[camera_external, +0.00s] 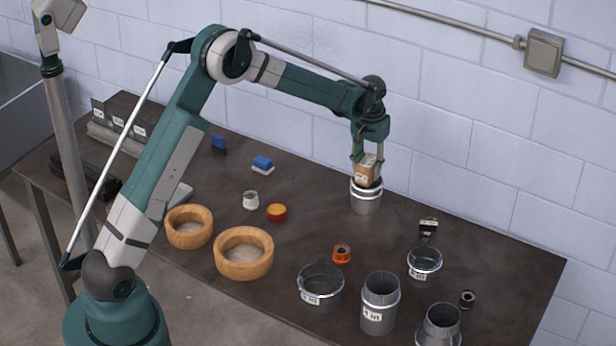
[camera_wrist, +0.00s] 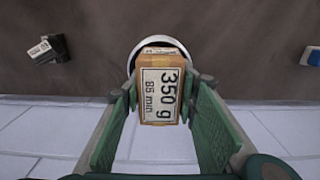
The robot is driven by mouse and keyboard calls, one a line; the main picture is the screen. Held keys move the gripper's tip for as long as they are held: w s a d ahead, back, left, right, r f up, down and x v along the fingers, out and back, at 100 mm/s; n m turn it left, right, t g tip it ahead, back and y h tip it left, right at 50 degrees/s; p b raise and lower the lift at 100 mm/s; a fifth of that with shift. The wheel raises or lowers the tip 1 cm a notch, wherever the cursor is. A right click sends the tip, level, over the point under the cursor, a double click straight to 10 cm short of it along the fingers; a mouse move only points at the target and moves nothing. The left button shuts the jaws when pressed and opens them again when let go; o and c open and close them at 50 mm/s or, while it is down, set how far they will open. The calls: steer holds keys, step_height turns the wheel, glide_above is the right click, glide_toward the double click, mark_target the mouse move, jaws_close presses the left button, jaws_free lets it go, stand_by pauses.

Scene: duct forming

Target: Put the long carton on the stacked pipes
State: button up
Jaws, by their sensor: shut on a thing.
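A tan carton (camera_external: 364,172) with a printed label is held in my gripper (camera_external: 367,160), upright at the mouth of a grey metal pipe piece (camera_external: 366,199). In the wrist view the carton (camera_wrist: 160,95) reads "350 g" and sits between both fingers of my gripper (camera_wrist: 160,100). The pipe's round light rim (camera_wrist: 137,54) shows behind the carton in that view. The carton's lower end is at or inside the rim; I cannot tell whether it rests on anything. The pipe stands upright on the table near the wall, and its inside is mostly hidden.
Two wooden bowls (camera_external: 244,253) stand at the front left. Clear containers (camera_external: 321,285) and grey pipes (camera_external: 380,302) stand at the front right. Blue-topped blocks (camera_external: 262,163), an orange piece (camera_external: 342,253) and dark boxes (camera_external: 130,122) lie about. The table right of the held carton is fairly clear.

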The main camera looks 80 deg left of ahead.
mark_target(368, 162)
steer(key=shift+f, duration=0.15)
steer(key=o, duration=1.1)
steer(key=shift+r, duration=0.2)
step_height(368, 162, up, 12)
steer(key=shift+f+b, duration=0.1)
steer(key=shift+b, duration=0.2)
stand_by(0.6)
